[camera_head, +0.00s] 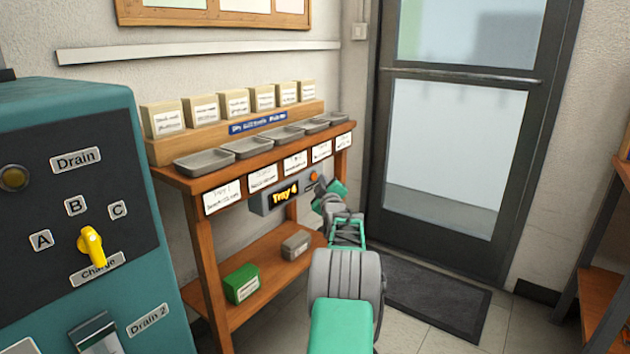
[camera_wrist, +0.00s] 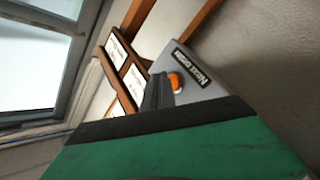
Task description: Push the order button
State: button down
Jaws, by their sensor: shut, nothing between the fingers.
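The order button is an orange round button (camera_head: 313,176) on the right end of a grey box (camera_head: 271,203) with a lit "Tray 4" display, under the shelf's front edge. In the wrist view the orange button (camera_wrist: 175,82) sits on the grey panel beside a "Next order" label (camera_wrist: 191,68). My gripper (camera_head: 319,204) is shut and empty, close to the button's lower right in the head view. Its dark fingers (camera_wrist: 158,92) appear just left of the button in the wrist view, overlapping its edge. I cannot tell whether they touch it.
A wooden shelf (camera_head: 207,260) holds several grey trays and labelled boxes. A green box (camera_head: 241,283) and a grey box (camera_head: 296,245) lie on its lower board. A teal machine (camera_head: 140,130) stands at left. A door (camera_head: 455,150) and dark mat (camera_head: 432,295) are at right.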

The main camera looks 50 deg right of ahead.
jog(key=shift+s, duration=0.2)
jog(key=s+b, duration=0.1)
jog(key=s, duration=0.2)
jog(key=s+b, duration=0.1)
jog(key=s, duration=0.1)
jog(key=shift+d+b, duration=0.25)
jog(key=shift+b, duration=0.1)
dwell(0.4)
